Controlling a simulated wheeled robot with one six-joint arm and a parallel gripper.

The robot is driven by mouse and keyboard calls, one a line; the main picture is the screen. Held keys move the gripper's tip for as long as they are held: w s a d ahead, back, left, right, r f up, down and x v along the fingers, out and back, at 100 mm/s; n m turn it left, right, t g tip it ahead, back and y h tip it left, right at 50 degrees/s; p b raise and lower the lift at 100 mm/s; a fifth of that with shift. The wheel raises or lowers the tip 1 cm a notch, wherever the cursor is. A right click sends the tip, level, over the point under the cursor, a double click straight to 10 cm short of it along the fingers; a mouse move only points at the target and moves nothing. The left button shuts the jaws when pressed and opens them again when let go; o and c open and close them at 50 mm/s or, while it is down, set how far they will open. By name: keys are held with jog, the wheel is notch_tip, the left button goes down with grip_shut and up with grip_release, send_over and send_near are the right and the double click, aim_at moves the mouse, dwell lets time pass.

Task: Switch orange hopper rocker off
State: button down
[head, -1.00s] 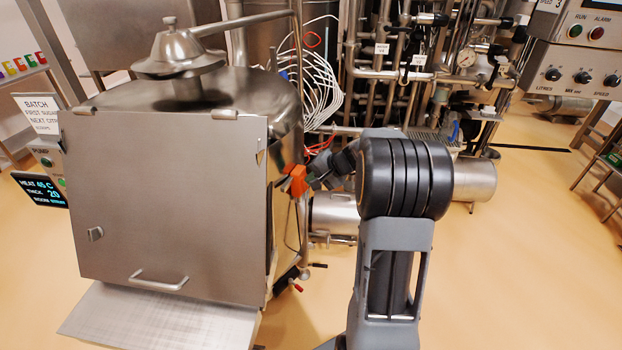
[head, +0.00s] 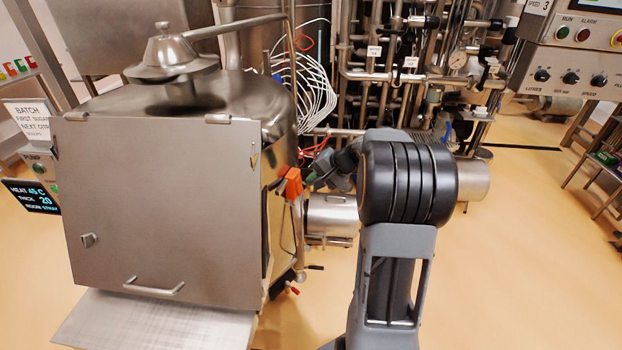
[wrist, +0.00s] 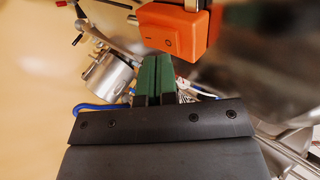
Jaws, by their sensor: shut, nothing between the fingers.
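The orange hopper switch box (head: 292,184) is on the right side of the steel hopper in the head view. Which way the rocker is tilted I cannot tell. My gripper's green fingers (wrist: 154,62) are together and empty, just below the box in the wrist picture. In the head view my gripper (head: 316,178) is right of the box, partly hidden by my arm; contact is unclear.
The steel hopper (head: 165,215) with its flat front door fills the left. A steel cylinder (head: 330,215) and a small red-tipped valve (head: 293,289) are near the box. Pipes and white cables (head: 310,90) stand behind. Floor at the right is open.

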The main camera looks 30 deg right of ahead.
jog(key=b+v, duration=0.1)
jog(key=v, duration=1)
jog(key=shift+r, duration=0.4)
jog(key=shift+w+a, duration=0.1)
jog(key=s+a+f+g+h, duration=0.1)
jog(key=s+f+g+h, duration=0.15)
jog(key=s+f, duration=0.35)
jog(key=s+a+n+h, duration=0.1)
jog(key=s+a+n, duration=0.2)
jog(key=a, duration=0.3)
jog(key=s+a+f+n+h, duration=0.1)
jog(key=s+a+n, duration=0.2)
jog(key=a, duration=0.3)
jog(key=s+a+n+h, duration=0.1)
jog(key=s+a+n, duration=0.2)
jog(key=a, duration=0.3)
jog(key=shift+s+a+f+n+g, duration=0.35)
jog(key=shift+s+f+n+g, duration=0.05)
jog(key=shift+n+g, duration=0.1)
jog(key=shift+h, duration=0.25)
